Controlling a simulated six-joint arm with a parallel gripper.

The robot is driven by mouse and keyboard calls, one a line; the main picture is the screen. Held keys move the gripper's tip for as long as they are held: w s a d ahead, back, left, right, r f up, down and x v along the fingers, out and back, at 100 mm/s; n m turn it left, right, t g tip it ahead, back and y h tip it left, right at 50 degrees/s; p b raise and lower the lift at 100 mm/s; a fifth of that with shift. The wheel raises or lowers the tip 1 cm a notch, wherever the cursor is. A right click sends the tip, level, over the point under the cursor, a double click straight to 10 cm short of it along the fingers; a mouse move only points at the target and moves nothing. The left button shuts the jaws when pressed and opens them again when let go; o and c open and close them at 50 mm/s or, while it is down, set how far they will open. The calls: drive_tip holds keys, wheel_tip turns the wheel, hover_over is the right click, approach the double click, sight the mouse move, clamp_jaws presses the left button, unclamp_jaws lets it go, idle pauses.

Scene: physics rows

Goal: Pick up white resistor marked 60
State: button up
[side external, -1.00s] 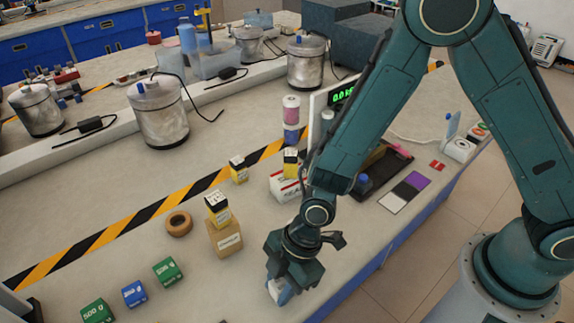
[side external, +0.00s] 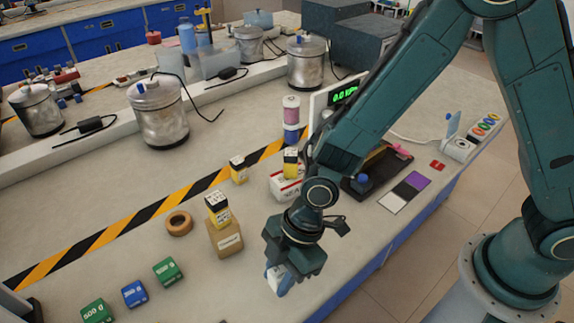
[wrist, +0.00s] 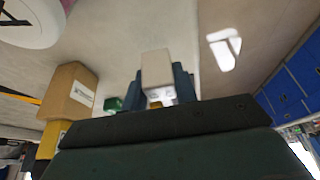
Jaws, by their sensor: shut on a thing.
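My gripper (side external: 279,284) is low over the near edge of the bench, pointing down, with its fingers shut on a small white block. In the wrist view the white block (wrist: 157,70), taken to be the white resistor, sits between the two blue fingers of my gripper (wrist: 160,85). Faint marks show on its near end, but I cannot read them. In the side view the block is mostly hidden by the gripper, and any gap beneath it is hard to judge.
Green (side external: 167,271) and blue (side external: 134,293) weights lie further left. A white box (side external: 286,186) and a display (side external: 343,95) stand behind. The bench edge is close on the right.

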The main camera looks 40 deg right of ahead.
sight(277, 272)
wheel_tip(277, 272, up, 16)
drive_tip(key=shift+f, duration=0.15)
idle(0.3)
drive_tip(key=shift+w+a, duration=0.1)
idle(0.5)
